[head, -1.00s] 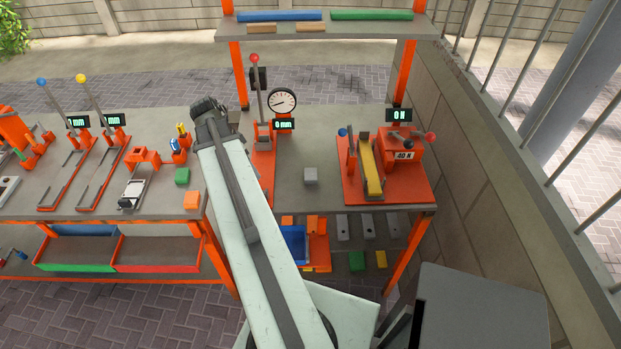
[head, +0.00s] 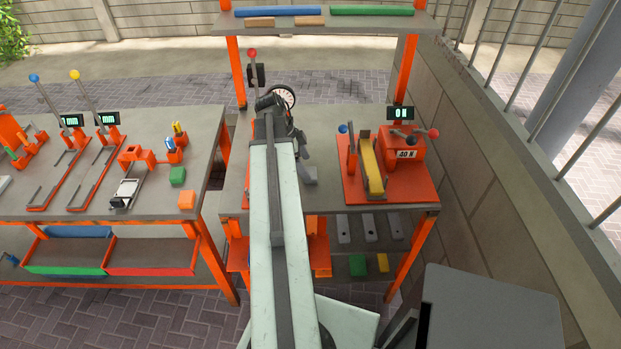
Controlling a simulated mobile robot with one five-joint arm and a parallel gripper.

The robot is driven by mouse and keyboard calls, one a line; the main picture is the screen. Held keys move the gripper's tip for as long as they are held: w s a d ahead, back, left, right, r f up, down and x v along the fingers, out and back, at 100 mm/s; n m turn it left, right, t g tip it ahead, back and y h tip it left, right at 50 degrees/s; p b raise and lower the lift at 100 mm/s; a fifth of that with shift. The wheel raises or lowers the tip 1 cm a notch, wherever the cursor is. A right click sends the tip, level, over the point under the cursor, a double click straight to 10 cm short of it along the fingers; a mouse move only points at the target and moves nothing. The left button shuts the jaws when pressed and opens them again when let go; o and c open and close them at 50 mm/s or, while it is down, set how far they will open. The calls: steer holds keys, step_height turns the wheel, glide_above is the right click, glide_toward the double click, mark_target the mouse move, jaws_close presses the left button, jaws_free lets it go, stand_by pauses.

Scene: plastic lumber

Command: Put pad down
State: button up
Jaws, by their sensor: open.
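The gripper is open. No object shows clearly between its fingers, which are small and partly hidden by my arm. I cannot tell whether a finger touches the block.
An orange press station (head: 405,180) with a yellow bar and levers stands right of the block. A dial gauge (head: 284,96) and a red-knobbed lever (head: 253,70) are partly behind my arm. A shelf (head: 320,24) spans above. The left bench (head: 90,205) holds several tools.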

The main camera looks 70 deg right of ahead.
mark_target(308, 170)
steer(key=b+x, duration=0.2)
steer(key=x, duration=0.1)
steer(key=shift+f, duration=0.45)
steer(key=shift+r, duration=0.2)
steer(key=c, duration=1.6)
step_height(308, 170, up, 10)
steer(key=p, duration=1)
